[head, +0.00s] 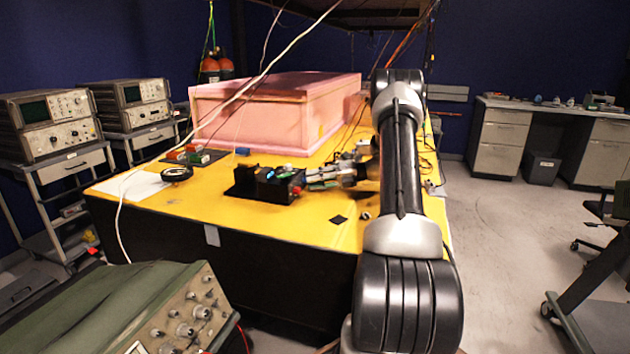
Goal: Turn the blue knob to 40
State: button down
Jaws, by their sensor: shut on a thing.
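A small black device (268,187) sits on the yellow tabletop, with a blue patch and a green patch lit on its top and a red spot near its right end. My gripper (308,182) reaches in from the right, lying low and roughly level, with its fingertips at the right end of the device. It is shut on what I take to be the blue knob there. The knob itself is hidden by the fingers, and its dial marks and setting are too small to read.
A large pink foam box (270,110) stands behind the device. A black round object (176,174) and white paper (137,187) lie to the left. Cables hang over the yellow table (290,226). A green instrument (140,305) stands front left.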

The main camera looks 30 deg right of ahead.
jog(key=shift+f+m, duration=0.15)
jog(key=shift+m, duration=0.35)
jog(key=c, duration=1.6)
grip_release()
jog(key=shift+o, duration=0.2)
jog(key=v, duration=1.2)
jog(key=shift+d+f, duration=0.1)
jog(key=shift+f, duration=0.05)
